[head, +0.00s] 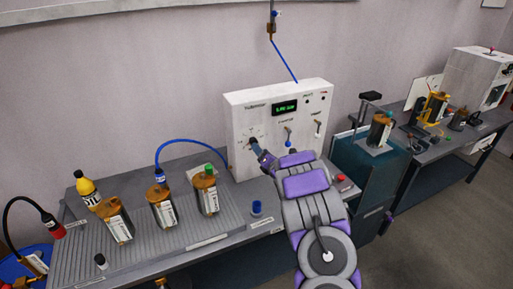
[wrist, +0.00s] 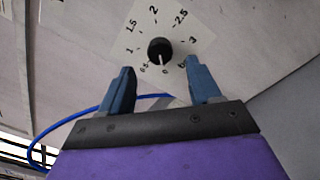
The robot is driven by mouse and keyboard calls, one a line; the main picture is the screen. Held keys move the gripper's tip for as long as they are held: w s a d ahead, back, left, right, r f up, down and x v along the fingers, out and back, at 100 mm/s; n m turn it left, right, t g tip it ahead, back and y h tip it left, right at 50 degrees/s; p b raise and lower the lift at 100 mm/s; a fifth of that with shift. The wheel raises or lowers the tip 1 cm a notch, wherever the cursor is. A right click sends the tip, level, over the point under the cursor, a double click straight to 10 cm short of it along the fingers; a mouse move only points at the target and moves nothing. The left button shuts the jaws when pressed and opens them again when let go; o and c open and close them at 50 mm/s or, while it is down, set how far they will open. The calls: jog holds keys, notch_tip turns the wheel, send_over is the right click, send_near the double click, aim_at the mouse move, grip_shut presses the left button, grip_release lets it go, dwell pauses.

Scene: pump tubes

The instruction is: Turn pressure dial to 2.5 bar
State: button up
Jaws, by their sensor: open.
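The pressure dial is a black round knob (wrist: 159,51) on a white scale plate (wrist: 95,40) in the wrist view. The scale runs from a small mark at lower left through 1, 1.5, 2, 2.5 and 3. A pale pointer mark on the knob points down, away from the 2.5 mark at upper right. My gripper (wrist: 160,69) is open and empty. Its two blue fingers lie below the knob on either side, apart from it in the picture. In the head view my gripper (head: 257,146) is at the left front of the white control box (head: 262,165) and partly hides the dial.
The box has a green display (head: 286,107), too small to read surely, and switches at right. Bottles and brown pump units (head: 161,207) stand on the left bench. A blue cup (head: 257,208) stands before the box. A blue hose (head: 190,141) runs to the box's left side.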

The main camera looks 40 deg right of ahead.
aim_at(253, 141)
jog(key=w, duration=0.2)
jog(key=w+d, duration=0.1)
jog(key=w, duration=0.2)
jog(key=shift+d+f+b, duration=0.1)
jog(key=shift+b, duration=0.2)
jog(key=shift+c, duration=0.2)
jog(key=shift+c, duration=0.7)
jog(key=c, duration=0.9)
jog(key=shift+o, duration=0.2)
